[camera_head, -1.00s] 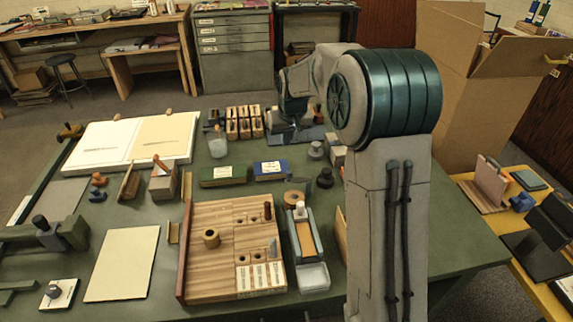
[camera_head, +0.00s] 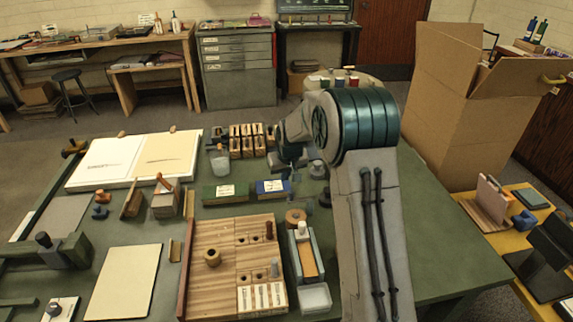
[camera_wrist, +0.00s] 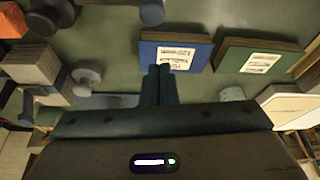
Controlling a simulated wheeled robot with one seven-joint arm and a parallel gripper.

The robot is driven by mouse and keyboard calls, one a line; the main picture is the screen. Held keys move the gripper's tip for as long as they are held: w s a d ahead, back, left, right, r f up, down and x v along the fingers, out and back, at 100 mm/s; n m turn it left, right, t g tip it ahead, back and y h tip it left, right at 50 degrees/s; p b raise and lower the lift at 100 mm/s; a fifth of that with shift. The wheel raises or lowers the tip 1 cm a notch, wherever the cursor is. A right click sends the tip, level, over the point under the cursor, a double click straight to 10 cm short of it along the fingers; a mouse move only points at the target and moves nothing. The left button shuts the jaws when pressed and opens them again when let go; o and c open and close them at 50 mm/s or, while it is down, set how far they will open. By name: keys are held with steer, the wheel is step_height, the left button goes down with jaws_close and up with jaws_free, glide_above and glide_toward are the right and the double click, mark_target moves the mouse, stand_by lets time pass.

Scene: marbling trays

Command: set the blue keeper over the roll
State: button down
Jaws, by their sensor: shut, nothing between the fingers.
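My gripper (camera_head: 295,178) is shut and empty, above the table near the blue labelled block. The wrist view shows its closed fingers (camera_wrist: 160,82) in front of the near edge of that block (camera_wrist: 148,52). I cannot tell for sure which thing is the blue keeper; a small dark blue piece (camera_head: 100,212) lies at the left beside an orange-brown one. A brown round roll-like piece (camera_head: 295,216) stands right of the wooden board, partly close to my arm; I cannot tell whether it is the roll.
A green labelled block (camera_head: 225,193) lies left of the blue one (camera_head: 272,189). The wooden board (camera_head: 215,285) holds a ring and pegs. A grey-blue tray (camera_head: 318,252) stands beside it. A cardboard box (camera_head: 455,110) stands behind my arm. The table's right part is clear.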

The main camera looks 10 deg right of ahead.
steer(key=shift+s+d+f+p, duration=0.15)
steer(key=shift+s+f+p, duration=0.05)
steer(key=shift+s, duration=0.75)
steer(key=shift+s+d+f+p, duration=0.15)
steer(key=shift+s+f+p, duration=0.05)
steer(key=shift+s, duration=0.75)
steer(key=shift+s+a+n, duration=0.1)
steer(key=shift+s+n, duration=0.05)
steer(key=shift+n, duration=0.15)
